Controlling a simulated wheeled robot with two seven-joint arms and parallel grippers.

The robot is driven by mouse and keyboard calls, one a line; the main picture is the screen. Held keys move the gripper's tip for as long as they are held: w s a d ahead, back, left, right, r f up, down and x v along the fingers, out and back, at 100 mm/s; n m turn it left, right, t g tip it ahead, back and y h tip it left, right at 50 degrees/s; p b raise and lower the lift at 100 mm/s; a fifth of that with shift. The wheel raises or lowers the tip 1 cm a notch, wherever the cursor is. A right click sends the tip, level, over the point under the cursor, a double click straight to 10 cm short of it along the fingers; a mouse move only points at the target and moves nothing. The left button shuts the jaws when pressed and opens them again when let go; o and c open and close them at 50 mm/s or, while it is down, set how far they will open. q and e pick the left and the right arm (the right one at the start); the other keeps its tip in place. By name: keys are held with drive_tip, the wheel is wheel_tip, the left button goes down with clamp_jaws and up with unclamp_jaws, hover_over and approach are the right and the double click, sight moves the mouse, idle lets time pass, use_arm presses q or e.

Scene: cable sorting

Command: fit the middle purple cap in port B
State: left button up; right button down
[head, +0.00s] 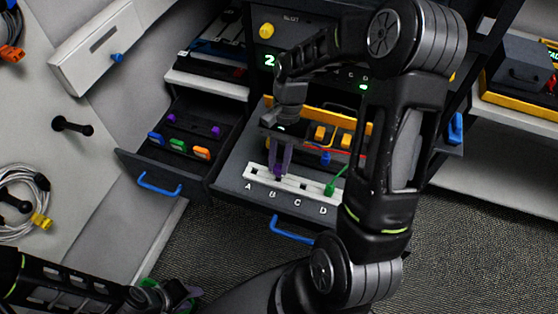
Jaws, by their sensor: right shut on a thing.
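The white port strip (304,191) lies in an open drawer, with the letters A, B, C and D below it. My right gripper (281,165) points down over the strip and is shut on a purple cap (278,173) at port B. The fingers cover much of the cap, so I cannot tell if it is seated. A green plug with a cable (330,188) stands at port D. Two other purple caps (186,118) (215,131) sit apart in the left drawer. My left gripper (182,296) is low at the bottom left, its fingers unclear.
The left drawer (130,160) also holds blue, green and orange caps in front. Orange and blue connectors (320,133) with red and yellow cables sit behind the strip. My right arm covers the strip's right side. A coiled cable (22,195) hangs on the left panel.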

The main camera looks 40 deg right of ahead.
drive_tip(key=shift+f+b, duration=0.85)
drive_tip(key=shift+f, duration=0.55)
idle(1.9)
idle(0.4)
drive_tip(key=c, duration=1.2)
unclamp_jaws()
drive_tip(key=shift+o, duration=0.4)
drive_tip(key=o, duration=0.4)
drive_tip(key=shift+r+p, duration=2.9)
drive_tip(key=shift+r, duration=0.65)
